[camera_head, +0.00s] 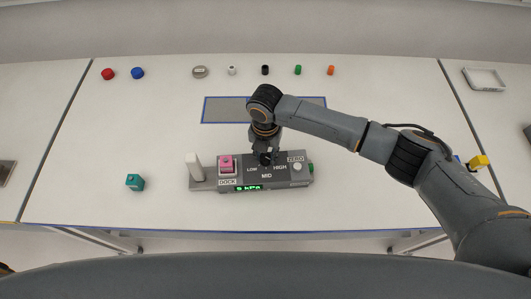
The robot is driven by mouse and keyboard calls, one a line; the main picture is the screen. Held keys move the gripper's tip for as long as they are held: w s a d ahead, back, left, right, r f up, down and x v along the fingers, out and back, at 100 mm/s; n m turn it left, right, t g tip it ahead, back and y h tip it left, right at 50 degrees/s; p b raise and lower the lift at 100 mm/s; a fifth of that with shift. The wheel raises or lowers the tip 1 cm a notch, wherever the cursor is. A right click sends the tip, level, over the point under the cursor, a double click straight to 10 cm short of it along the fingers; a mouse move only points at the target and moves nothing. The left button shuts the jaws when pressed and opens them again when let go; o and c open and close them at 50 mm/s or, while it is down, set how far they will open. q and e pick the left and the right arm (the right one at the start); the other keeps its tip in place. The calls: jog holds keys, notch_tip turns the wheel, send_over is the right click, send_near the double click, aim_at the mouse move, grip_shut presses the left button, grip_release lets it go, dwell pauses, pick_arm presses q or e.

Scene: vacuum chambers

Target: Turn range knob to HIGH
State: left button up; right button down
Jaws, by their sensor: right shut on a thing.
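The grey gauge unit (301,180) sits near the front middle of the table. Its top panel carries the labels LOW, MID and HIGH, with HIGH to the right of LOW and MID below them. A green display on its front reads about 5 kPa. My right gripper (264,160) points down over the panel between LOW and HIGH and is shut on the range knob, which is mostly hidden beneath the fingers. The knob's pointing direction cannot be made out. My left gripper is not in view.
A pink block (226,162) sits in the DOCK spot and a white post (194,167) stands left of it. A teal cube (135,182) lies further left. A blue-edged grey mat (225,109) and a row of small coloured parts lie behind. The table's left middle is clear.

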aim_at(265, 157)
jog(key=shift+n, duration=0.6)
jog(key=c, duration=1)
grip_release()
notch_tip(265, 157, up, 12)
jog(key=shift+r, duration=0.1)
jog(key=shift+s, duration=0.1)
